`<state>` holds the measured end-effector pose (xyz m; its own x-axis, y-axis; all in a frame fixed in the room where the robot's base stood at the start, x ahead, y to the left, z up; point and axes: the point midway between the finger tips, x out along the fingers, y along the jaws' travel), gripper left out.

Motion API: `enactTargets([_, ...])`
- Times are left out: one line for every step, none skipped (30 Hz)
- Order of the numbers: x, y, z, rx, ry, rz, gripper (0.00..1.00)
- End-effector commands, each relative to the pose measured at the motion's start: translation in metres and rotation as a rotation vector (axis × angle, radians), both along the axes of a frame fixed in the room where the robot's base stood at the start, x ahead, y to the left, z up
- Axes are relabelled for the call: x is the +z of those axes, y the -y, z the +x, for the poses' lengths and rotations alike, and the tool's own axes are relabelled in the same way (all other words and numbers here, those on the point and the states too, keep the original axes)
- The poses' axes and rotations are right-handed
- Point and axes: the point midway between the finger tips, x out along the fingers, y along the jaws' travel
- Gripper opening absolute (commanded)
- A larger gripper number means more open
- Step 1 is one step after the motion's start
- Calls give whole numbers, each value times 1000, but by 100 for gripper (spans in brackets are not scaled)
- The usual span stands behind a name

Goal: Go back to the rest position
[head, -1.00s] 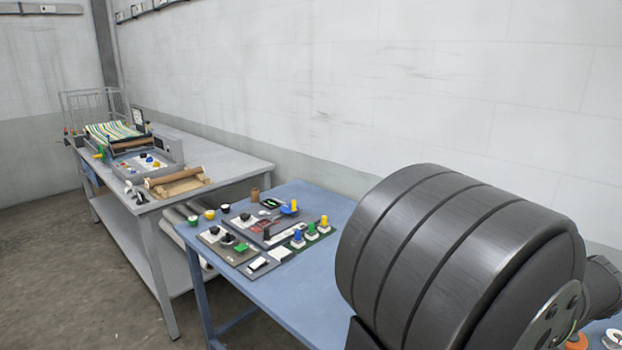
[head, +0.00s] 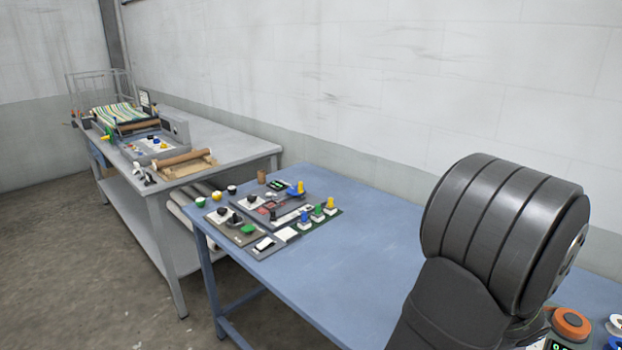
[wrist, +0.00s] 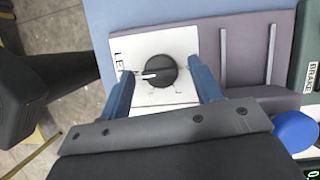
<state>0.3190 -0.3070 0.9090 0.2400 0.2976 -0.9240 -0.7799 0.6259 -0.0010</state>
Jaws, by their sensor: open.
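My gripper (wrist: 162,70) shows in the wrist view, its two blue fingers apart with nothing between the tips. A black round knob (wrist: 160,72) with a white pointer turned to the left sits on a white plate (wrist: 184,45) beyond the fingers. One finger appears on each side of the knob. I cannot tell how far the fingertips are from it. Part of a label starting "LE" shows left of the knob. In the head view my gripper is hidden; only a dark grey link of my arm shows at right.
The blue table (head: 350,240) holds control panels (head: 232,232) with knobs, buttons and switches. An orange round control (head: 571,323) is at lower right. A grey bench (head: 215,133) with a calender machine (head: 150,140) stands at left. The blue tabletop's middle is clear.

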Motion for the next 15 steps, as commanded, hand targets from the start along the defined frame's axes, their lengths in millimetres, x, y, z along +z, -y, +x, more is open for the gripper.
enactTargets([0, 0, 1, 56, 0, 0, 59])
enactTargets([0, 0, 1, 95, -1, 1, 59])
enactTargets([0, 0, 1, 142, -1, 2, 59])
enactTargets([0, 1, 2, 179, -1, 0, 59])
enactTargets([0, 1, 2, 215, -1, 0, 59])
enactTargets([0, 1, 2, 264, -1, 1, 59])
enactTargets([0, 1, 2, 299, -1, 0, 59])
enactTargets([0, 1, 2, 336, -1, 1, 59])
enactTargets([0, 1, 3, 385, 0, 1, 59])
enactTargets([0, 1, 3, 423, -2, 2, 59])
enactTargets([0, 1, 3, 459, -1, 2, 59])
enactTargets([0, 1, 4, 508, -1, 0, 59])
enactTargets([0, 1, 4, 544, -1, 2, 59])
enactTargets([0, 1, 4, 580, -1, 1, 59])
enactTargets([0, 1, 4, 628, -2, 1, 59])
